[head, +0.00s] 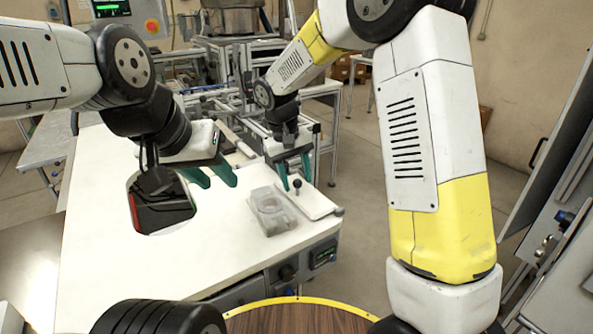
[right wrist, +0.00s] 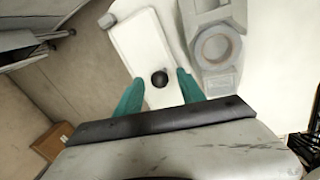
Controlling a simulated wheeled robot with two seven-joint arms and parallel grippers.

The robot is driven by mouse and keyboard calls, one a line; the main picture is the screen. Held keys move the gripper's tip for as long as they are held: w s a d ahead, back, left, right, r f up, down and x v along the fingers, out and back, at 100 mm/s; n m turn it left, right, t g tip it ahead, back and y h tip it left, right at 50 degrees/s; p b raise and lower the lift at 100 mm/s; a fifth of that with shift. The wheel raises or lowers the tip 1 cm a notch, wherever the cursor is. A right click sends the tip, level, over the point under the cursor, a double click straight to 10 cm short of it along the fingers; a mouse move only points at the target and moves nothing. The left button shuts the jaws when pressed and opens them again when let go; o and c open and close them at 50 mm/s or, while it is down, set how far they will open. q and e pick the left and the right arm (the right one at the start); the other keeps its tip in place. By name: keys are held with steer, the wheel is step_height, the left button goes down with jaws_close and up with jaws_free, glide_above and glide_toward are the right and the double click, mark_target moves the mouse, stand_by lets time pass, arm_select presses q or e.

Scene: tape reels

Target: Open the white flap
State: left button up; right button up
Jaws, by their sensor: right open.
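The white flap (head: 318,204) lies flat at the right edge of the white table, with a black knob (head: 297,184) standing on it. In the right wrist view the flap (right wrist: 140,42) lies below the gripper, and the round black knob (right wrist: 159,79) is between and just beyond the teal fingertips. My right gripper (head: 296,183) is open above the flap, its fingers on either side of the knob; I cannot tell if they touch it. My left gripper (head: 220,184) is over the table to the left, its teal fingers apart and empty.
A grey holder with a round recess (head: 270,210) sits on the table just left of the flap; it also shows in the right wrist view (right wrist: 215,50). A dark opening (head: 160,215) in the table is below my left arm. A metal frame (head: 240,75) stands behind.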

jaws_close()
stand_by(1.5)
